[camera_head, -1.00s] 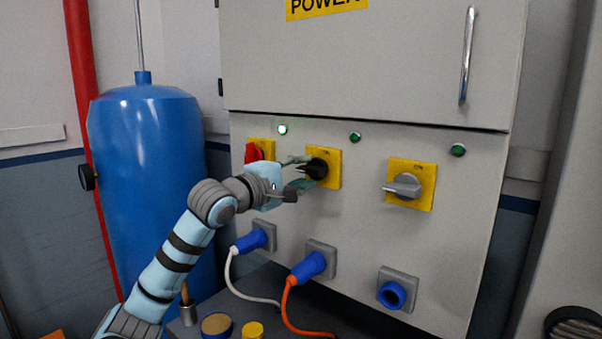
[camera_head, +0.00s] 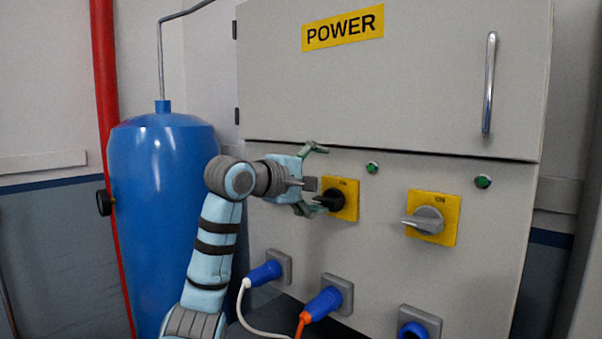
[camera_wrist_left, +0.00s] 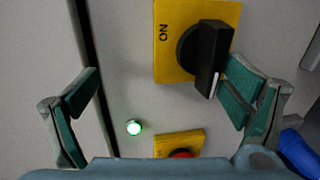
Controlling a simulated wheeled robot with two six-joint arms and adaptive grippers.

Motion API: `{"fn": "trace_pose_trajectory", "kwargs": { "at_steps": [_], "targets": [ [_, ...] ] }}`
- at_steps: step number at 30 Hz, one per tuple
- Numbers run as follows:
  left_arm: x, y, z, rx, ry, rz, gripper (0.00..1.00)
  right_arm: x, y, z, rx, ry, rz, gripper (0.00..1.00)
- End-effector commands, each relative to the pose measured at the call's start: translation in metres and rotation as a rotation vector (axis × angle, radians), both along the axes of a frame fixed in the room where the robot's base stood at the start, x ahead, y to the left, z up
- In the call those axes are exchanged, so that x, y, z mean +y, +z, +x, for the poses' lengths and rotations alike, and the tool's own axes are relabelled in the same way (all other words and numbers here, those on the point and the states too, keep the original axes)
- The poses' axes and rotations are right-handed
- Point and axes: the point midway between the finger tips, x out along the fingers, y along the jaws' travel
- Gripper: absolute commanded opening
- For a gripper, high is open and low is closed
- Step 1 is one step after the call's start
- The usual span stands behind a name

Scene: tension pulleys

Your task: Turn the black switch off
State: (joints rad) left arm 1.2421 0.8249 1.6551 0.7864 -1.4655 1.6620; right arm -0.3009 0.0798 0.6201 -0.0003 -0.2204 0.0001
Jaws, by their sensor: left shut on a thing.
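The black switch (camera_head: 331,200) sits on a yellow plate marked ON, on the grey cabinet's lower panel. Its handle lies roughly level, pointing left in the head view. In the left wrist view the black switch (camera_wrist_left: 205,50) shows near the top, right of centre. My left gripper (camera_head: 312,180) is in front of it, its green fingers spread wide. In the wrist view one finger of the left gripper (camera_wrist_left: 160,100) is at or against the handle's end; contact is unclear. The other finger is far off, over the panel. My right gripper is out of view.
A grey switch (camera_head: 428,221) is to the right. Blue plugs with cables (camera_head: 322,303) are below. A blue tank (camera_head: 150,240) stands left.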

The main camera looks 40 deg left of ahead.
Motion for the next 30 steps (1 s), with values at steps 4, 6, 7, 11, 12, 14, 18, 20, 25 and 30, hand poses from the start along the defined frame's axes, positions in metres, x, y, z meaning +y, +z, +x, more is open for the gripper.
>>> {"fn": "trace_pose_trajectory", "kwargs": {
  "at_steps": [4,6,7,11,12,14,18,20,25,30],
  "targets": [
    [0.001,0.011,-0.02,-0.04,0.006,0.008,0.66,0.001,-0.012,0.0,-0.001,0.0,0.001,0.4],
    [0.0,0.01,-0.027,-0.04,0.006,0.006,0.59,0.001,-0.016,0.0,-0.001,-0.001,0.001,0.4],
    [0.0,0.011,-0.031,-0.039,0.005,0.006,0.52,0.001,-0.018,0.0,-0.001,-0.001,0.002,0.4],
    [-0.003,0.009,-0.043,-0.035,-0.001,0.005,0.35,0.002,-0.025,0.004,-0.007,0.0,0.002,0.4],
    [-0.004,0.008,-0.046,-0.033,-0.003,0.004,0.35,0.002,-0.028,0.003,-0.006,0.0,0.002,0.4],
    [-0.005,0.007,-0.051,-0.03,-0.004,0.004,0.35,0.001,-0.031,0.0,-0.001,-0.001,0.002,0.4],
    [-0.006,0.007,-0.064,-0.027,-0.008,0.002,0.35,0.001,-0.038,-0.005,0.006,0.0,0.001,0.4],
    [-0.006,0.007,-0.07,-0.026,-0.006,0.002,0.35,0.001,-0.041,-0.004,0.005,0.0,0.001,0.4],
    [-0.006,0.007,-0.089,-0.025,-0.006,0.002,0.35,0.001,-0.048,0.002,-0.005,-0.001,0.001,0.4],
    [-0.006,0.007,-0.107,-0.025,-0.004,0.002,0.35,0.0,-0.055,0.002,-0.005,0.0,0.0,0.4]
  ]
}}
